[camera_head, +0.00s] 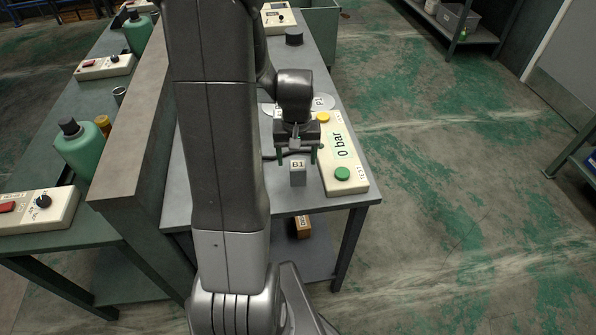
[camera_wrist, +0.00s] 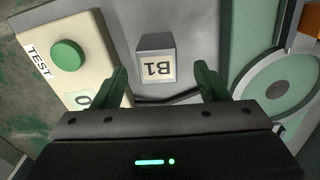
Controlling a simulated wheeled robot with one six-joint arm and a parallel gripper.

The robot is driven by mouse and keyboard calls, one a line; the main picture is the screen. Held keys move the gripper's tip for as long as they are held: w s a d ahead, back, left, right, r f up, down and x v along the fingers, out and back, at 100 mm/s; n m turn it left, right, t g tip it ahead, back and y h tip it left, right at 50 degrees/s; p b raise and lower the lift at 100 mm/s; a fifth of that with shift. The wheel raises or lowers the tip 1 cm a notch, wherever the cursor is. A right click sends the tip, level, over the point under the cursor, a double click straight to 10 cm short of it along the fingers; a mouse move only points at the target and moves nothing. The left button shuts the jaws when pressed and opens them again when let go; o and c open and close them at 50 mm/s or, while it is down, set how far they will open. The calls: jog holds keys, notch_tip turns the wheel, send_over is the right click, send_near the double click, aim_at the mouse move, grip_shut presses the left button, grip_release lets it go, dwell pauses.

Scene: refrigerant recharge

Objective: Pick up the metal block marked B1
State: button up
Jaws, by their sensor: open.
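The metal block marked B1 (camera_head: 298,176) is a small grey block standing on the grey bench near its front edge. In the wrist view the block (camera_wrist: 156,58) lies ahead of my gripper, roughly between the lines of its two fingers, with its B1 label upside down. My gripper (camera_head: 296,155) is open and empty, just behind and above the block in the head view. In the wrist view the green fingertips of my gripper (camera_wrist: 161,80) stand apart, not touching the block.
A cream test panel (camera_head: 342,158) reading "0 bar", with green and yellow buttons, stands close to the block's right. A dark cable (camera_wrist: 168,98) runs beside the block. A raised divider (camera_head: 130,150) is left of my arm. The bench's front edge (camera_head: 300,209) is near.

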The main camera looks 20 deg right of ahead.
aim_at(298, 164)
jog(key=shift+s+a+f, duration=0.1)
jog(key=shift+f, duration=0.3)
jog(key=shift+d+f+p, duration=0.15)
jog(key=shift+f+p, duration=0.15)
jog(key=shift+f, duration=0.95)
jog(key=shift+d+f+p, duration=0.1)
jog(key=shift+f+p, duration=0.15)
jog(key=shift+f, duration=0.95)
jog(key=c, duration=1.4)
grip_shut()
jog(key=shift+r, duration=0.15)
